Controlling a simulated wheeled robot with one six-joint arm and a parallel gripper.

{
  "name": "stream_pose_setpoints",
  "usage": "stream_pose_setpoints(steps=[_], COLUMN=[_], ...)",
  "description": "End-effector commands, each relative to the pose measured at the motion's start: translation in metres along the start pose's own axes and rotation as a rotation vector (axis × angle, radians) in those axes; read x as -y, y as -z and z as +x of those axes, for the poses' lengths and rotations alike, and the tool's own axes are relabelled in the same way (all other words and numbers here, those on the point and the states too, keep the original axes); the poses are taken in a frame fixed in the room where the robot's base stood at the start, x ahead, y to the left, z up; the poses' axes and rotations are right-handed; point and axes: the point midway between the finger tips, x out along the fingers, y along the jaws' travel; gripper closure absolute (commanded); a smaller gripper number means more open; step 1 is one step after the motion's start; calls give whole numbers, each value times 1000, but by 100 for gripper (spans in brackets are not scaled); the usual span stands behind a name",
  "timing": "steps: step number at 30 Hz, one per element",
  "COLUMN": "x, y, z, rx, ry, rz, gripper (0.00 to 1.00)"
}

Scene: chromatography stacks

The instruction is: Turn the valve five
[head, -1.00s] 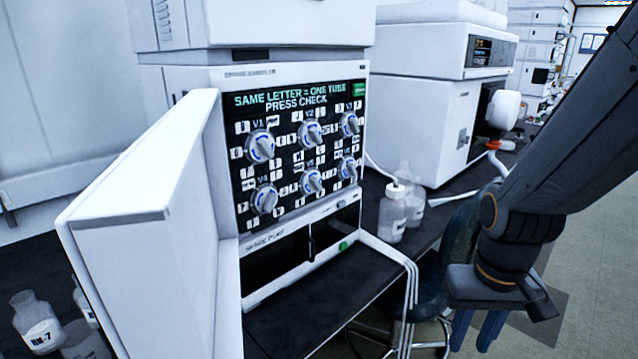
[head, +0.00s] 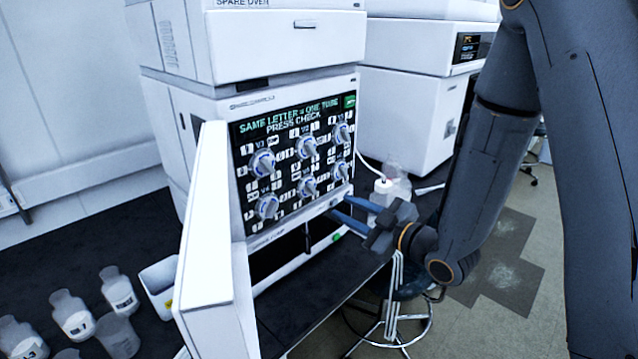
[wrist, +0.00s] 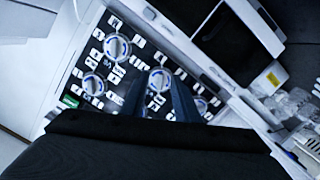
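Valve five (head: 308,187) is a round pale knob with blue marks, the middle one in the bottom row of the black panel (head: 243,196). In the wrist view the knob that appears to be valve five (wrist: 158,79) shows between and beyond the two dark fingers. My gripper (head: 339,207) is in front of the panel's lower right in the head view, with its blue fingers apart and pointing toward the panel. In the wrist view my gripper (wrist: 158,92) is open with nothing between its fingertips. Contact with a knob cannot be seen.
Several similar knobs surround it, including valve six (head: 338,172) and valve four (head: 267,207). A white door (head: 205,220) stands out left of the panel. Bottles (head: 384,190) stand to the right. A stool (head: 400,315) is below the bench edge.

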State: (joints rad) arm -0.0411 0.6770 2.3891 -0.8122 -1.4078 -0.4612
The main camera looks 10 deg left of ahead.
Motion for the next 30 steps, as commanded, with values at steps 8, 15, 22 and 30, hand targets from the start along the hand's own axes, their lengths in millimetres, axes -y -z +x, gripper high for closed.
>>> stream_pose_setpoints(steps=[8, 15, 22, 30], x=[7, 6, 7, 6], y=[28, 34, 36, 36], z=[3, 37, 66, 75], rx=[-131, -131, -129, -128], ry=[1, 2, 1, -1], rz=[-11, -12, -11, -10], gripper=[72, 72, 72, 72])
